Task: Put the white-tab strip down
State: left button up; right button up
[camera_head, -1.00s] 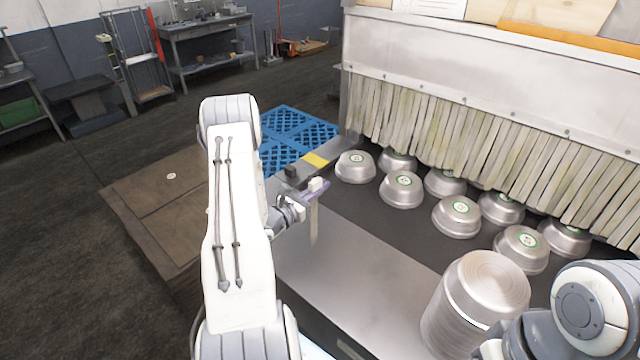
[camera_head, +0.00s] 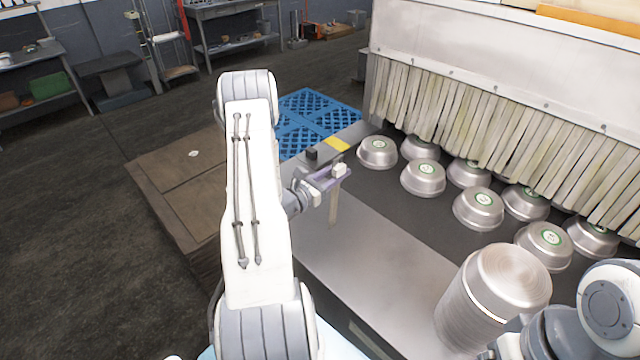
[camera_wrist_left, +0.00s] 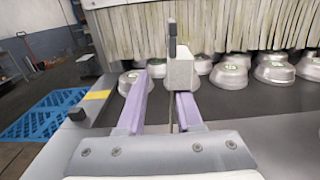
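The white-tab strip (camera_head: 334,208) is a thin beige strip that hangs or stands upright over the metal surface, with a pale block-shaped tab (camera_head: 340,169) at its top. My left gripper (camera_head: 330,179) has purple fingers, one on each side of the strip. In the left wrist view the tab (camera_wrist_left: 180,74) shows above the right fingertip, and a dark upright piece rises from it. A clear gap shows between the left finger and the strip there, so the gripper looks open around it. Whether the strip's lower end touches the surface is hard to tell. My right gripper's fingers are out of view.
Several upturned metal pans (camera_head: 423,178) sit on the dark belt before a strip curtain (camera_head: 480,118). A stack of pans (camera_head: 494,300) stands at the front right. A black block (camera_head: 311,154) and yellow mark (camera_head: 337,144) are on the rail. The metal surface (camera_head: 385,255) is mostly clear.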

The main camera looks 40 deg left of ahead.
pick_arm(q)
jog(key=s+b, duration=0.4)
jog(key=s, duration=0.6)
jog(key=d+r+m+g+h, duration=0.3)
jog(key=d+m+g+h, duration=0.4)
jog(key=d, duration=0.6)
jog(key=d+r+m+g+h, duration=0.2)
jog(key=d+m+g+h, duration=0.35)
jog(key=d+m, duration=0.6)
jog(key=s+d+m+g+y, duration=0.2)
jog(key=s+d+m+y, duration=0.4)
jog(key=s+m, duration=0.3)
jog(key=s+d+r+m+g+y, duration=0.1)
jog(key=s+d+m+g+y, duration=0.2)
jog(key=m, duration=1.2)
jog(key=s+d+y, duration=0.3)
jog(key=s, duration=0.3)
jog(key=shift+y, duration=0.35)
jog(key=shift+s+d+g, duration=0.1)
jog(key=shift+g, duration=0.15)
